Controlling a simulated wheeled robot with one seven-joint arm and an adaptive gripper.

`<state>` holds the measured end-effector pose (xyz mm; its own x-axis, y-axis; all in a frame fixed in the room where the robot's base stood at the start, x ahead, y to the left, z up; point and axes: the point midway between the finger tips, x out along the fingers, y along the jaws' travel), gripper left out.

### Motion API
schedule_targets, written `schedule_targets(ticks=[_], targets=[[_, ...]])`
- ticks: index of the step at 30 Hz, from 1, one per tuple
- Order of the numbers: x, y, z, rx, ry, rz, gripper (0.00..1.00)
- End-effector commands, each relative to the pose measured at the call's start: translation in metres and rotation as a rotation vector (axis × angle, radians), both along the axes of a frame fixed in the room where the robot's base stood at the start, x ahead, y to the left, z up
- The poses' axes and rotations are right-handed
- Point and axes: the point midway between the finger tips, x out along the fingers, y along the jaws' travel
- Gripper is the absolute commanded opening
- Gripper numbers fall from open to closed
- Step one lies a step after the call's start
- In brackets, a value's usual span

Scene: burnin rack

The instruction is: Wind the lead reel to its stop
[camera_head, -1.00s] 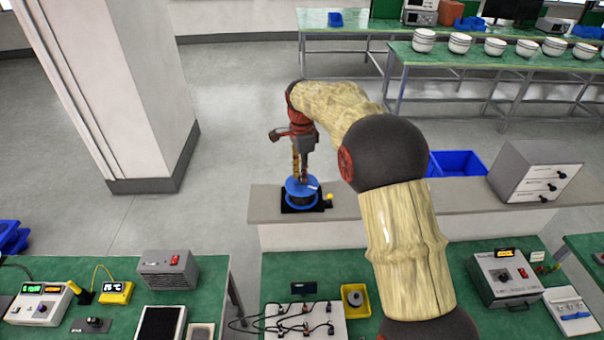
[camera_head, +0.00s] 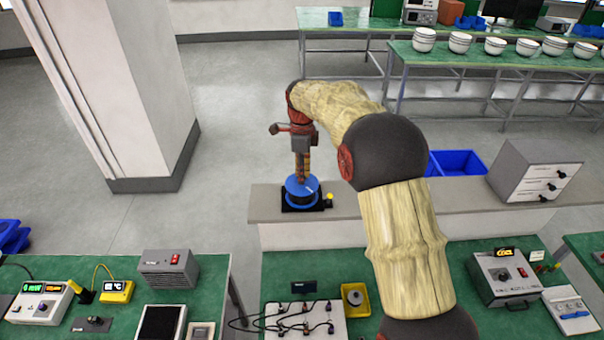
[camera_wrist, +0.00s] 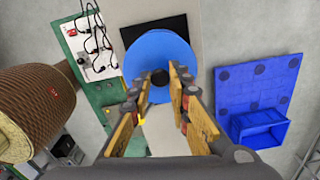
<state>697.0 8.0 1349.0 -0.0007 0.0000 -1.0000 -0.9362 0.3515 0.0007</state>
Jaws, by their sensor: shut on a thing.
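The lead reel (camera_head: 301,190) is a blue disc on a black base on the grey ledge. It also shows in the wrist view as a large blue disc (camera_wrist: 160,47). A dark round knob (camera_wrist: 160,77) stands on the disc. My gripper (camera_head: 302,181) points down over the reel, and its fingertips (camera_wrist: 161,80) are on both sides of the knob, shut on it. The fingers hide part of the disc. A short pale mark shows on the disc in the head view.
A small yellow knob (camera_head: 329,197) sits right of the reel. A green bench (camera_head: 285,270) with a cable board stands in front.

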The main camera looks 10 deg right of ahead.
Motion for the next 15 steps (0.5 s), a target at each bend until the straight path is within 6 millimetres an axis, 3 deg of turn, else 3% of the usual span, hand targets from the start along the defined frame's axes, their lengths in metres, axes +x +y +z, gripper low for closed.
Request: schedule_targets(ticks=[6,7,15], targets=[[0.0017,0.0002,0.0024,0.001,-0.007,0.001,0.0],[0.0017,0.0002,0.0025,0.001,-0.007,0.001,0.2],[0.0009,0.0001,0.0012,0.0,-0.003,0.001,0.35]])
